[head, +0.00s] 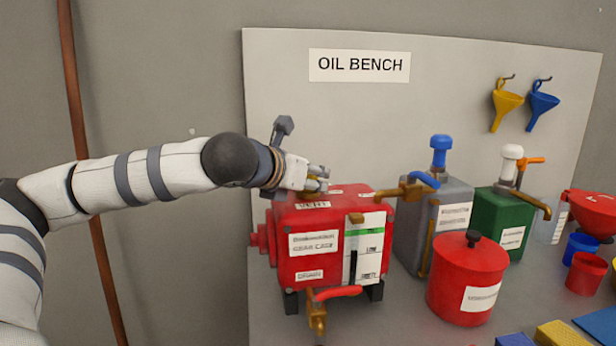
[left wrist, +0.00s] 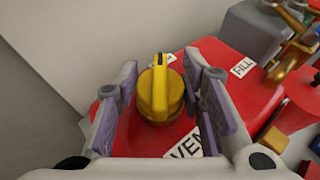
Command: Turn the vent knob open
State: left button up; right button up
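The vent knob (left wrist: 157,97) is yellow and round, with a raised grip bar and a dark line on it that points up in the left wrist view. It sits on top of the red gear case (head: 289,222), by a VENT label (left wrist: 187,146). My left gripper (head: 318,179) is over the top of the case in the head view and mostly hides the knob there. In the left wrist view its fingers (left wrist: 161,85) are open, one on each side of the knob, with gaps between them and it. My right gripper is in neither view.
A FILL label (left wrist: 243,67) lies beyond the knob. A grey pump can (head: 405,238) and a green one (head: 490,215) stand right of the case. A red lidded pot (head: 460,285) stands in front of them. A red-handled tap (head: 317,312) juts from the case front.

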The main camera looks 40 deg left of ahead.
pick_arm(q)
jog(key=shift+o, duration=1.3)
jog(key=shift+s+r, duration=0.2)
jog(key=shift+s, duration=0.05)
jog(key=v, duration=1.1)
jog(key=shift+s, duration=0.25)
jog(key=shift+d, duration=0.1)
